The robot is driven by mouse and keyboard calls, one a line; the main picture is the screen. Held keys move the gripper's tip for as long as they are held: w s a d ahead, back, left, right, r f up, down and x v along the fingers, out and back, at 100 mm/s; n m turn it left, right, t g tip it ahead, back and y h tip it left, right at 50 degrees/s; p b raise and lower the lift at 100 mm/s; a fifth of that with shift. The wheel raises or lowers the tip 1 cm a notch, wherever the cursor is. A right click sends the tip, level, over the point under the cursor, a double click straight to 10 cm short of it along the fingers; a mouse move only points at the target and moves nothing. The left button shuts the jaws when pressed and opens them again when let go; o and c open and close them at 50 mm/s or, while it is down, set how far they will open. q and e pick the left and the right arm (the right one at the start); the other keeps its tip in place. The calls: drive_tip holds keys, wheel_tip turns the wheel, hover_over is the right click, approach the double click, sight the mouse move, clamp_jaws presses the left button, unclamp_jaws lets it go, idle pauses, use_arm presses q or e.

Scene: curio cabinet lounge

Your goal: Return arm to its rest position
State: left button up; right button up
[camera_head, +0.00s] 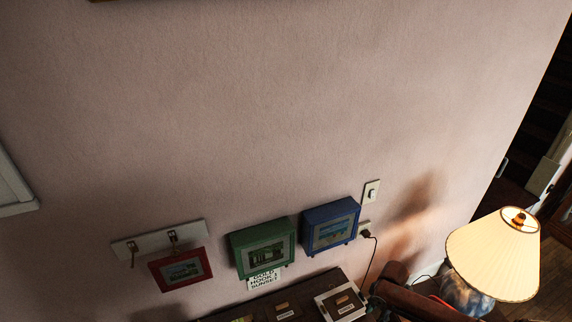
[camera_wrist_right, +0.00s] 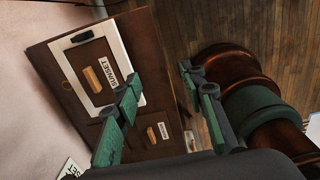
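My right gripper (camera_wrist_right: 160,88) shows in the right wrist view with its two green-padded fingers spread apart. It is open, with nothing between the fingers. Behind it is a dark brown cabinet top (camera_wrist_right: 60,57), apart from the fingers as far as I can tell. My left gripper is in neither view. In the head view I cannot clearly make out either gripper.
A red-framed picture (camera_head: 181,270) hangs from a white hook rail (camera_head: 150,240). A green frame (camera_head: 263,248) and a blue frame (camera_head: 330,226) are beside it. A lit lamp (camera_head: 490,255) stands right. A white-framed panel (camera_wrist_right: 90,65) labelled SUNSET lies on the cabinet.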

drive_tip(key=s+a+f+m+t+y, duration=0.25)
drive_tip(key=s+a+m, duration=0.65)
drive_tip(key=a, duration=0.6)
drive_tip(key=s+d+r+m+h, duration=0.2)
drive_tip(key=s+d+m, duration=0.5)
drive_tip(key=s+d, duration=0.2)
drive_tip(key=s+d+r+m+h, duration=0.2)
drive_tip(key=s+d+m, duration=0.5)
drive_tip(key=s+d, duration=0.2)
wheel_tip(320, 180, down, 38)
drive_tip(key=s+a+n+b, duration=0.1)
drive_tip(key=b, duration=0.6)
use_arm(q)
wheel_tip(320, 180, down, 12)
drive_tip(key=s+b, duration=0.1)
drive_tip(key=b, duration=0.4)
use_arm(e)
drive_tip(key=s+f+n+g+y, duration=0.1)
drive_tip(key=s+f, duration=1.8)
drive_tip(key=f, duration=0.3)
drive_tip(key=shift+s+g, duration=0.25)
drive_tip(key=shift+g, duration=0.1)
